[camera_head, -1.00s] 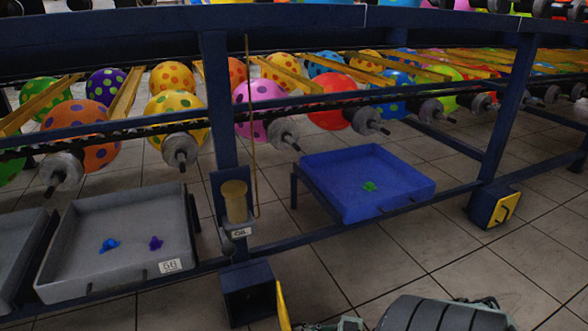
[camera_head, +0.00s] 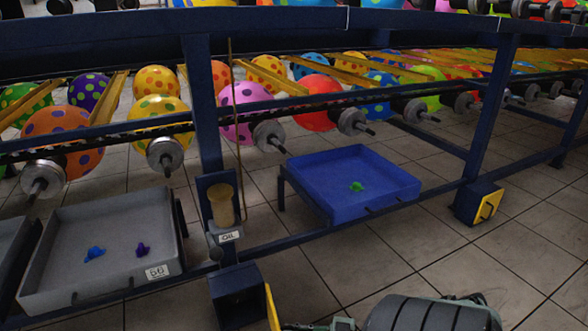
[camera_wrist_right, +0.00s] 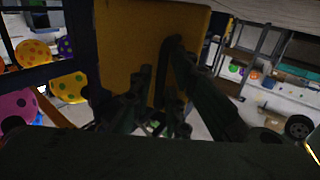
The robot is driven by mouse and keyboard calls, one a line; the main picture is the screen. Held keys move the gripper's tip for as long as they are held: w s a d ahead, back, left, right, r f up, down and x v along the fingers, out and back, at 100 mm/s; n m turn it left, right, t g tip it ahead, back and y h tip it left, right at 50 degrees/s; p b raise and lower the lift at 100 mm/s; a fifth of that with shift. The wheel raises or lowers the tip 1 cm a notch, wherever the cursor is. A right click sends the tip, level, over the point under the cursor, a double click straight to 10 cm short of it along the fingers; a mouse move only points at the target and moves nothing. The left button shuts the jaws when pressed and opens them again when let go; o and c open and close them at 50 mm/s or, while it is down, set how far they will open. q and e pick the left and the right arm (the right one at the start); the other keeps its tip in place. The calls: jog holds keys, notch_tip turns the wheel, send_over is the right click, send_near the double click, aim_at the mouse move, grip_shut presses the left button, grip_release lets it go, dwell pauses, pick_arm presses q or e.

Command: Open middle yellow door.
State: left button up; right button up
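The middle yellow door (camera_head: 272,306) shows nearly edge-on at the bottom of the head view, on the right side of a dark blue box (camera_head: 238,297). In the right wrist view the yellow door panel (camera_wrist_right: 130,55) fills the upper middle, with a dark curved handle (camera_wrist_right: 170,55) on it. My right gripper (camera_wrist_right: 156,98) is in front of the door, close to the handle. Its dark fingers are apart, with yellow showing between them. Whether they touch the handle is hard to tell in the shadow. My left gripper is in neither view.
Another blue box with a yellow door (camera_head: 488,206) stands to the right. A blue tray (camera_head: 395,188) and a grey tray (camera_head: 110,220) hang under the balloon rack. A post with an oil cup (camera_head: 221,205) stands above the middle box. Tiled floor (camera_head: 340,262) is clear between the boxes.

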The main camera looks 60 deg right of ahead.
jog(key=v, duration=1.2)
